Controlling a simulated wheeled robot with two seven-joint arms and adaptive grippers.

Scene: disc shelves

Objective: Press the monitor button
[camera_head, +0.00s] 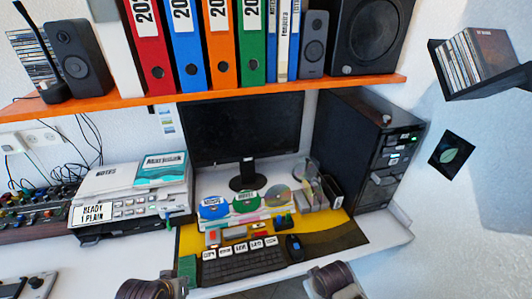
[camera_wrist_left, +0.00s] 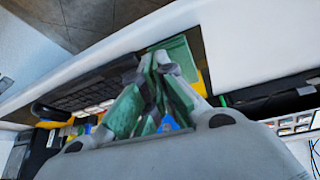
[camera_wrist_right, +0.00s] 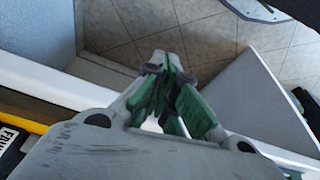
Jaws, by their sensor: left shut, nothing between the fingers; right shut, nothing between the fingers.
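The black monitor (camera_head: 240,125) stands upright at the back of the desk under the orange shelf, its screen dark. Its stand (camera_head: 248,178) rests behind the discs. I cannot make out a button on its frame at this size. My left gripper (camera_wrist_left: 157,58) is shut and empty, near a green rectangular item (camera_wrist_left: 180,55) and the keyboard. My right gripper (camera_wrist_right: 163,62) is shut and empty, with the desk edge and tiled floor behind it. In the head view, parts of my two arms show at the bottom edge, well in front of the monitor.
A printer (camera_head: 135,190) stands left, a black computer tower (camera_head: 365,155) right. The orange shelf (camera_head: 215,90) with binders (camera_head: 187,45) overhangs the monitor.

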